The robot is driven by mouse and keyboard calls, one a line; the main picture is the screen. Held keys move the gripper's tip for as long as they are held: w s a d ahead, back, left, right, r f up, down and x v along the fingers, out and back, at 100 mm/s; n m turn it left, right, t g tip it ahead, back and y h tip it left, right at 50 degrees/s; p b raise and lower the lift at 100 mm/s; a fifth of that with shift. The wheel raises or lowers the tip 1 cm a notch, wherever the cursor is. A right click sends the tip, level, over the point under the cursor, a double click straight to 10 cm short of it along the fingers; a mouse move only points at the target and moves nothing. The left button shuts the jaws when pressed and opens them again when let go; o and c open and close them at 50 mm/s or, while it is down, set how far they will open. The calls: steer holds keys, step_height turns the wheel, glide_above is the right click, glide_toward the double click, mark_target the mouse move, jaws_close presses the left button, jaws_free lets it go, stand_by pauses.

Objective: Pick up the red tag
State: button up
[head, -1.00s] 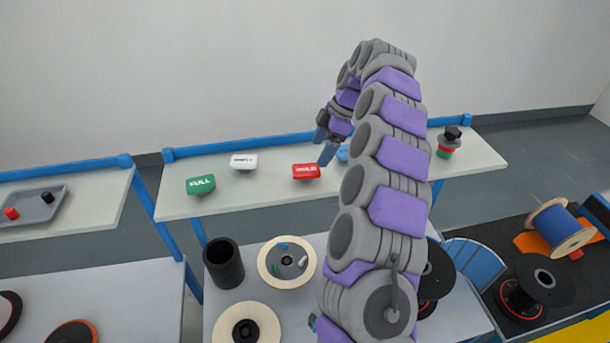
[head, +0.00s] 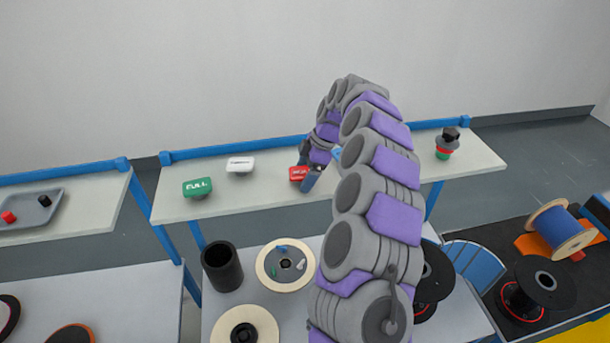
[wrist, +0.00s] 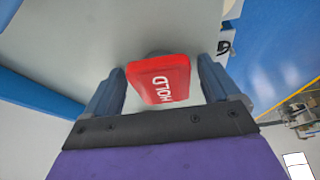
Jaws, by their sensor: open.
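The red tag (head: 298,174) with white lettering lies on the pale shelf (head: 240,205), partly hidden behind my gripper in the head view. In the wrist view the red tag (wrist: 160,79) shows the word HOLD and sits between the two fingers. My gripper (wrist: 158,85) is open, one finger on each side of the tag, with a small gap visible on both sides. In the head view my gripper (head: 309,166) is over the shelf at the tag.
A green FULL tag (head: 197,188) and a white tag (head: 240,164) lie left of the red tag. A blue item (head: 336,154) is close on its right, partly hidden by my arm. A blue rail (head: 230,148) runs along the shelf's back edge. Spools (head: 286,265) stand on the lower table.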

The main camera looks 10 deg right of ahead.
steer(key=shift+a, duration=0.6)
steer(key=c, duration=0.8)
steer(key=shift+d, duration=0.2)
steer(key=shift+c, duration=1.2)
steer(key=shift+d, duration=0.15)
